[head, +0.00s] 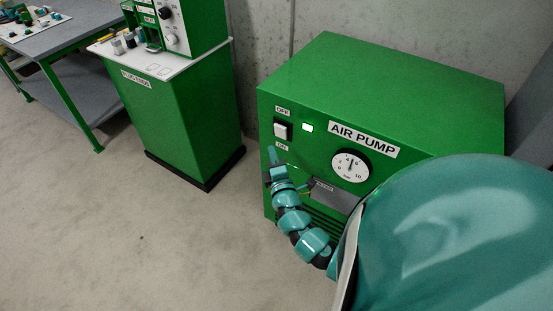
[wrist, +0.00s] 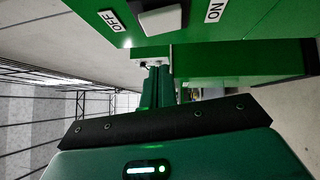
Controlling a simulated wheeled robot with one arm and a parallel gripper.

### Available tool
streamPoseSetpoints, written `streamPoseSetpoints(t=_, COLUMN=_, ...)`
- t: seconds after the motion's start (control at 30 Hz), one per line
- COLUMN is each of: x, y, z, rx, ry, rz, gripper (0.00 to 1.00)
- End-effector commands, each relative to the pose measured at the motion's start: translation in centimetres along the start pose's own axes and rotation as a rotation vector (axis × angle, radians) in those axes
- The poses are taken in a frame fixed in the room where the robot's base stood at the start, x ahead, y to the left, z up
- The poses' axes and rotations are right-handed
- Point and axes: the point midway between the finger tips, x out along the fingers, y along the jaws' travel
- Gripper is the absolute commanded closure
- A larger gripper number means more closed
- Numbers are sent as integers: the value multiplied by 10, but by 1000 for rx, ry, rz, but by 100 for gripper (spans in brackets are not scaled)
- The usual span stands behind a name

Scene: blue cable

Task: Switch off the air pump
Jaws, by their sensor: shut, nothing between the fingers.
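The air pump (head: 420,95) is a large green box with an "AIR PUMP" label and a dial gauge (head: 351,166) on its front. Its white rocker switch (head: 282,131) sits at the upper left of the front, with "OFF" above it and "ON" below. A small lamp (head: 307,128) beside the switch glows green-white. In the wrist view the switch (wrist: 161,19) is at the top, between the OFF and ON labels. My gripper (head: 272,155) is shut and empty, just below and left of the switch, near the ON label. Whether it touches the panel cannot be told.
A green cabinet (head: 190,125) with a white top and a machine stands left of the pump. A grey workbench (head: 65,35) with green legs is at the far left. The concrete floor (head: 120,230) in front is clear. A grey wall is behind.

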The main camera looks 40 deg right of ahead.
Motion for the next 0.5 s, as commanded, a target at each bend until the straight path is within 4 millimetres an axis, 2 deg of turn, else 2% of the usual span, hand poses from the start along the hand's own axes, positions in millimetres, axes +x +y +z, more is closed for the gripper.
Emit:
streamPoseSetpoints(t=0.03, x=10, y=3, z=-1, rx=3, ry=0, rz=3, gripper=100)
streamPoseSetpoints(t=0.17, x=30, y=2, z=0, rx=2, ry=-4, rz=1, gripper=100)
streamPoseSetpoints(t=0.2, x=35, y=2, z=6, rx=1, ry=-6, rz=0, gripper=100)
streamPoseSetpoints(t=0.5, x=56, y=1, z=26, rx=1, ry=-1, rz=1, gripper=100)
